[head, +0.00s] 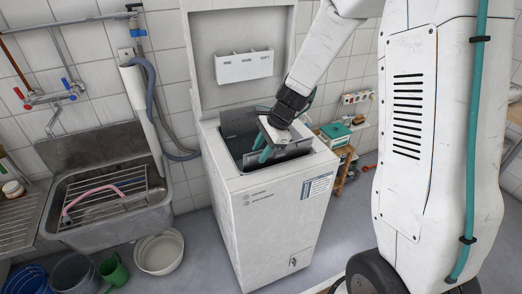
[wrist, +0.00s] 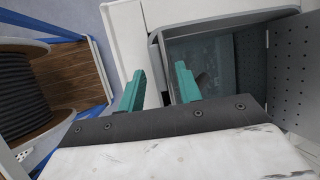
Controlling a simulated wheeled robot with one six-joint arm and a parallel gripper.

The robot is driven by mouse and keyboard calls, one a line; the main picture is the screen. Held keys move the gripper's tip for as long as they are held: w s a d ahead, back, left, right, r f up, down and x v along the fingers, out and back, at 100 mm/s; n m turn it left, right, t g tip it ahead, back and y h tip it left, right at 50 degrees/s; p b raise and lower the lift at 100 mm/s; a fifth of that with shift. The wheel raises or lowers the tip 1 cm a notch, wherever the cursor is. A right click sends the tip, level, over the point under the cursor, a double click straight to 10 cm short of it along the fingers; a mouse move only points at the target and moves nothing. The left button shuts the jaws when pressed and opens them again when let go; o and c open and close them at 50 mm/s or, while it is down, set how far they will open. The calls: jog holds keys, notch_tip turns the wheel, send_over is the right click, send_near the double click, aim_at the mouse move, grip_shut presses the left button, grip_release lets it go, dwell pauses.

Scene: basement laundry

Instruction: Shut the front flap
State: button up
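A white top-loading washing machine (head: 270,215) stands with its lid (head: 245,35) raised. Its top opening shows a dark interior, and a grey metal flap (head: 290,153) lies at the front of the opening, partly hidden by my gripper (head: 264,153). My gripper points down into the opening. A grey-rimmed recess (wrist: 215,62) lies just beyond the fingers, and a perforated metal panel (wrist: 291,70) is at the right. I cannot tell whether a finger touches the flap.
A metal sink (head: 110,190) with a pink hose stands at the left. A white basin (head: 160,251) and buckets are on the floor. A small wooden stand (head: 344,165) with a green box is behind the machine, at the right. The machine's rim surrounds my gripper closely.

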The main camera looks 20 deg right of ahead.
jog(key=shift+f, duration=0.15)
jog(key=shift+a, duration=0.1)
grip_shut()
jog(key=shift+w+g, duration=0.25)
jog(key=shift+g, duration=0.05)
